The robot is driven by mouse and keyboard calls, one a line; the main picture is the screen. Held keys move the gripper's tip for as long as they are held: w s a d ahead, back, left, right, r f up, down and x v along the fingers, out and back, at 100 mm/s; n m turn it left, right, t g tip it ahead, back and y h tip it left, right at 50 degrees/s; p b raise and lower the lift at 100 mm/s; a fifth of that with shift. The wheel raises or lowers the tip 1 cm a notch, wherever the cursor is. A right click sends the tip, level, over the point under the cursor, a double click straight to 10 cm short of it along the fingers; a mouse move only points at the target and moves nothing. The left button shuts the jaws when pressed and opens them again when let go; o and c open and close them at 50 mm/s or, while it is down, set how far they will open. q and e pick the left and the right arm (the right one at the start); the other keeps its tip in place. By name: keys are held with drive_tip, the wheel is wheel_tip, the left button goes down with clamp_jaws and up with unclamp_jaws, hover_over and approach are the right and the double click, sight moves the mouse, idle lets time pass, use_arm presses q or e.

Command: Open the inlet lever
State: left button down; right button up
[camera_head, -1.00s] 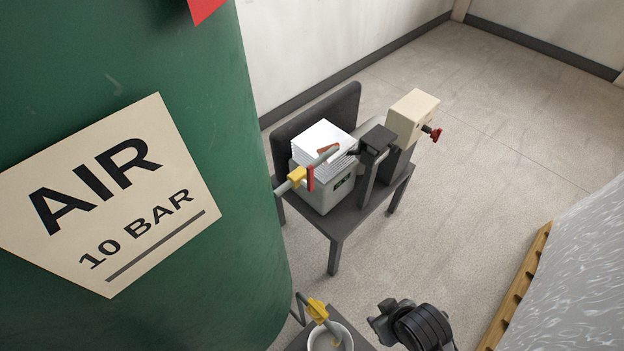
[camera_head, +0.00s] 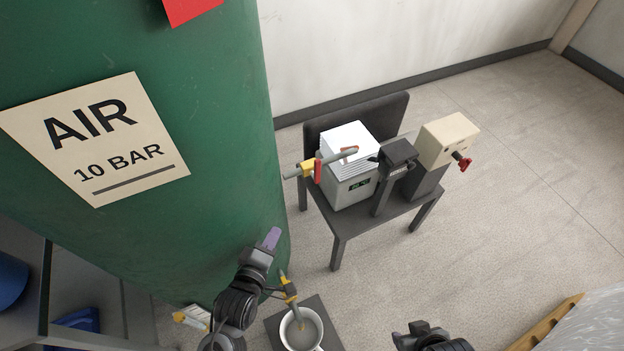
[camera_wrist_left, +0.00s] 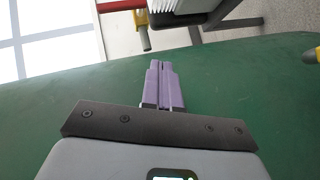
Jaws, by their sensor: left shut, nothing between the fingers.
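A red lever handle (camera_head: 318,171) sits on a yellow valve (camera_head: 307,168) at the end of a grey pipe, beside the green tank. The handle stands across the pipe. The left wrist view shows a red bar (camera_wrist_left: 121,5) and yellow valve body (camera_wrist_left: 141,22) at the top, beyond the fingertips. My left gripper (camera_head: 271,238) has purple fingers, shut and empty, in front of the tank and below the valve, apart from it. It also shows in the left wrist view (camera_wrist_left: 164,84). Part of my right arm shows at the bottom; its fingers cannot be made out.
The green AIR tank (camera_head: 210,220) fills the left. A dark table (camera_head: 345,222) carries a grey box with a display (camera_head: 352,188), a white stack (camera_head: 350,140) and a cream box with a red knob (camera_head: 447,140). A white cup (camera_head: 287,333) stands low, near my left arm.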

sight(317, 172)
use_arm(q)
drive_tip(key=w+d+r+n+t+b, duration=0.1)
drive_tip(key=w+d, duration=0.3)
drive_tip(key=w, duration=0.4)
drive_tip(key=w+d+r+n+t+h+b, duration=0.1)
drive_tip(key=w+d+r+t+b, duration=0.1)
drive_tip(key=w, duration=0.5)
drive_tip(key=d+r+b, duration=0.1)
drive_tip(key=d, duration=0.1)
drive_tip(key=shift+w+d+r+h, duration=0.3)
drive_tip(key=shift+w+d+r, duration=0.05)
drive_tip(key=shift+d+r, duration=0.05)
drive_tip(key=shift+r, duration=0.1)
